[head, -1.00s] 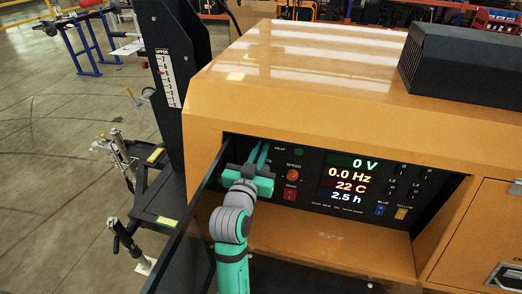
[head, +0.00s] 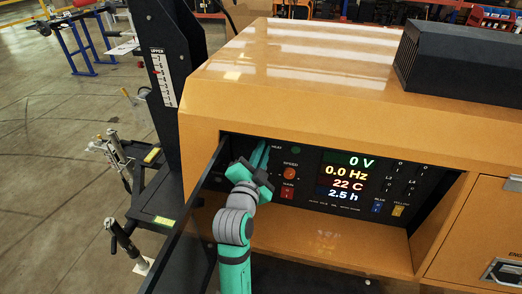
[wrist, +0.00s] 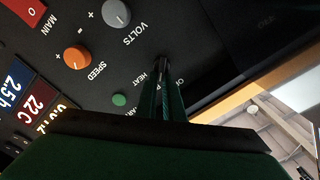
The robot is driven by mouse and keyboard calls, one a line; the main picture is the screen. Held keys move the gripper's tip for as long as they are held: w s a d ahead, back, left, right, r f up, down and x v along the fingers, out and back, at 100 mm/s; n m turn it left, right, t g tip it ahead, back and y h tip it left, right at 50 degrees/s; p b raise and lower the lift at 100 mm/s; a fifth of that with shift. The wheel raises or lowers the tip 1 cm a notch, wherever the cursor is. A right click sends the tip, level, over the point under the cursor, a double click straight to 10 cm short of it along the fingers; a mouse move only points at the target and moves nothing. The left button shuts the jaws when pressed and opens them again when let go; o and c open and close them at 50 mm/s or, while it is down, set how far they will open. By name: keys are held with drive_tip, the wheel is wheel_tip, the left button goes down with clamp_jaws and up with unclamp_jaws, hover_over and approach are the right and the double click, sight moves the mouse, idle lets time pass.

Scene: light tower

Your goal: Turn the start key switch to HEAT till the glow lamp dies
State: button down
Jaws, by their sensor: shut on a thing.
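My gripper (head: 262,150) reaches into the recessed control panel at its left end, and its fingers are shut on the start key switch. The wrist view shows the two fingers (wrist: 164,88) close together against the panel, between the HEAT lettering and other partly covered letters. The key itself is almost wholly hidden between the fingertips. A round, dull green lamp or button (head: 296,150) sits just right of the HEAT label in the head view; it also shows in the wrist view (wrist: 119,99). It does not look brightly lit. I cannot read the switch position.
An orange SPEED knob (head: 290,173), a red MAIN switch (head: 287,193) and a grey VOLTS knob (wrist: 117,12) are close to my fingers. The display (head: 345,178) reads 0 V, 0.0 Hz, 22 C, 2.5 h. An open dark door (head: 190,225) stands left of my arm.

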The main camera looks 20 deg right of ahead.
drive_tip(key=shift+d+f+m, duration=0.1)
drive_tip(key=shift+f+m, duration=0.1)
drive_tip(key=shift+m, duration=0.9)
drive_tip(key=c, duration=1.9)
unclamp_jaws()
drive_tip(key=shift+o, duration=0.2)
drive_tip(key=shift+s, duration=0.1)
drive_tip(key=v, duration=1)
drive_tip(key=shift+s+a, duration=0.25)
drive_tip(key=shift+s, duration=0.05)
